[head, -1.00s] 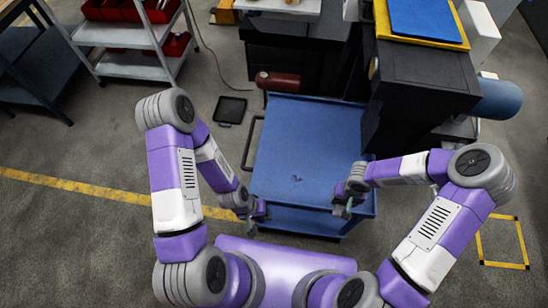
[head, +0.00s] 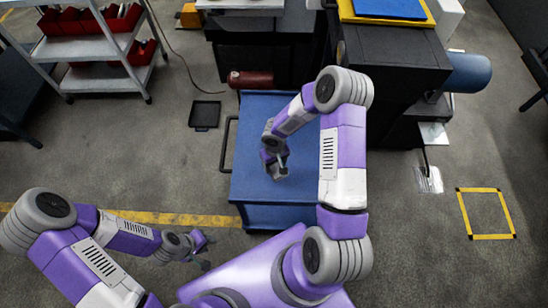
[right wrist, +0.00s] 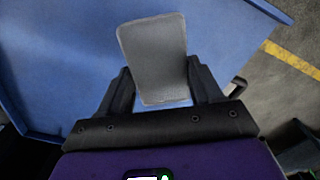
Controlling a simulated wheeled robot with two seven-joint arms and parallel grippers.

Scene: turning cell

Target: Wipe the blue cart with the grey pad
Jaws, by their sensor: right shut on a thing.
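The blue cart (head: 251,132) stands in front of me in the head view, its flat top partly hidden by my right arm. My right gripper (head: 278,169) is over the middle of the cart top. In the right wrist view my right gripper (right wrist: 162,95) is shut on the grey pad (right wrist: 152,50), which lies over the blue surface (right wrist: 70,70). I cannot tell whether the pad touches the surface. My left gripper (head: 206,252) is off the cart, low and to its left over the floor; its jaw state is unclear.
A red cylinder (head: 251,79) is at the cart's far edge. A black tray (head: 205,115) lies on the floor to the left. A shelf with red bins (head: 84,49) stands at the back left. A dark machine (head: 392,75) is close at the right.

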